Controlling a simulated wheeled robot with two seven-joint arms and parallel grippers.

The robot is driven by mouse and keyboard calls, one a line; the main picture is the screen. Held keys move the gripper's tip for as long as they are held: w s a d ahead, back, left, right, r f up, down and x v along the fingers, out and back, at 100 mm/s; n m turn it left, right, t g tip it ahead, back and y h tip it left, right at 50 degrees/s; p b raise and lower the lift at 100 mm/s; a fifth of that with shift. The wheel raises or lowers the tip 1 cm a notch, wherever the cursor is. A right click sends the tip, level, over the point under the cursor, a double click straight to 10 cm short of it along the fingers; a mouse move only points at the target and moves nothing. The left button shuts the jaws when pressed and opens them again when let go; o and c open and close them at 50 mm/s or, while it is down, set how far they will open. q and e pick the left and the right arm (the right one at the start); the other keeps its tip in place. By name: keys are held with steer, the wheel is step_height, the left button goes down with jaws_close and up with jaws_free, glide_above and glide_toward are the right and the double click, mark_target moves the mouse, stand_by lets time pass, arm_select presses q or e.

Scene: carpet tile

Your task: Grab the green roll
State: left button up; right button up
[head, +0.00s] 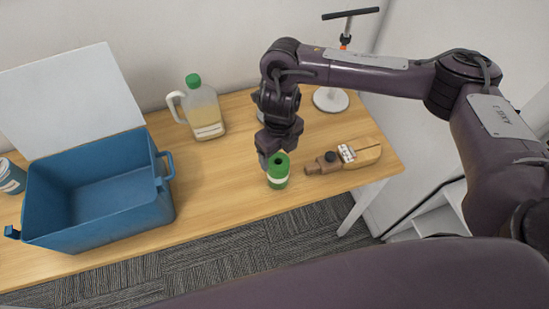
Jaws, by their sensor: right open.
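The green roll (278,172) stands upright on the wooden table near its front edge. It is green with a pale band around its middle and a dark hole in its top. My right gripper (268,153) is open and points down just above and at the far left side of the roll. It overlaps the roll's upper edge in the picture, and I cannot tell whether it touches it. My left gripper is not in view.
A blue open bin (98,222) with a white lid stands at the left. A jug with a green cap (203,108) stands at the back. A wooden tool (345,156) lies right of the roll. A stand with a white base (331,99) is behind. A cup (10,177) is far left.

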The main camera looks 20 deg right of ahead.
mark_target(278, 166)
steer(key=shift+f, duration=3.75)
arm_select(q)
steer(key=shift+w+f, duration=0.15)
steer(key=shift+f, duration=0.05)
arm_select(e)
steer(key=shift+a, duration=0.1)
steer(key=c, duration=1.1)
steer(key=shift+w, duration=0.1)
steer(key=shift+c, duration=0.2)
